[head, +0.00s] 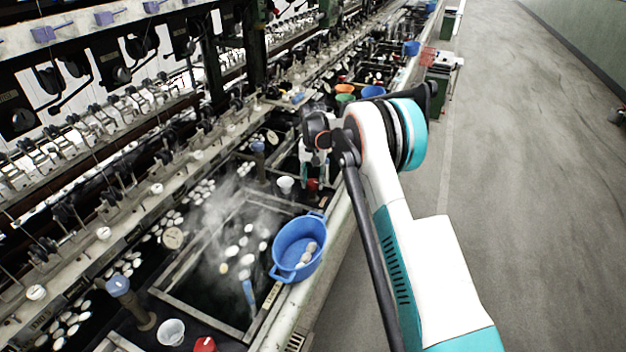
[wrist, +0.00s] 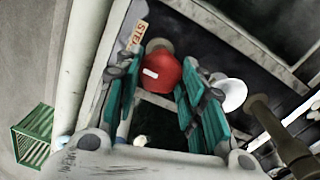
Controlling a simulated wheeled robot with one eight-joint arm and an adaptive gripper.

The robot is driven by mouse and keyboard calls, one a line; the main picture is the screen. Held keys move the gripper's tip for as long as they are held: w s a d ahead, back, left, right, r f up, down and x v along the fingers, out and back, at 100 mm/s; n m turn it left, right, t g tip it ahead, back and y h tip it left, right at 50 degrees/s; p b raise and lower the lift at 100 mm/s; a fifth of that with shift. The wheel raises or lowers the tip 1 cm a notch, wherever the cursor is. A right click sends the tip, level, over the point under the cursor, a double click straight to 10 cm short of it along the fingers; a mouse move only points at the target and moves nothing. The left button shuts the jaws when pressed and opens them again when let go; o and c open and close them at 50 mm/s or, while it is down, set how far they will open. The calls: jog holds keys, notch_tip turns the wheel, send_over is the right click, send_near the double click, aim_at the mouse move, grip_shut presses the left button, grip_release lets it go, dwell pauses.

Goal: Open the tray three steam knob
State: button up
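A red knob (wrist: 163,73) shows in the wrist view between the tips of my gripper's teal-padded fingers. A small tan label (wrist: 137,36), partly readable as "STE", stands beside it. My gripper (wrist: 158,92) is open, with a finger on each side of the knob; I cannot tell whether either touches it. In the head view the red knob (head: 312,185) is by the basin's aisle-side edge, just below my gripper (head: 318,165), which is partly hidden by my arm. Another red knob (head: 205,344) is at the bottom edge.
A white cup (head: 285,184) stands left of the knob and close to my right finger in the wrist view (wrist: 230,94). A blue basin (head: 299,248) sits nearer on the rim. Steam rises over the water tray. The aisle (head: 540,200) at right is clear.

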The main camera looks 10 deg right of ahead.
jog(key=shift+n, duration=0.4)
jog(key=n, duration=0.3)
jog(key=shift+n+b, duration=0.4)
jog(key=n, duration=0.4)
jog(key=shift+n+b, duration=0.3)
jog(key=n, duration=0.4)
jog(key=shift+n, duration=2.1)
jog(key=o, duration=1)
jog(key=shift+o, duration=0.2)
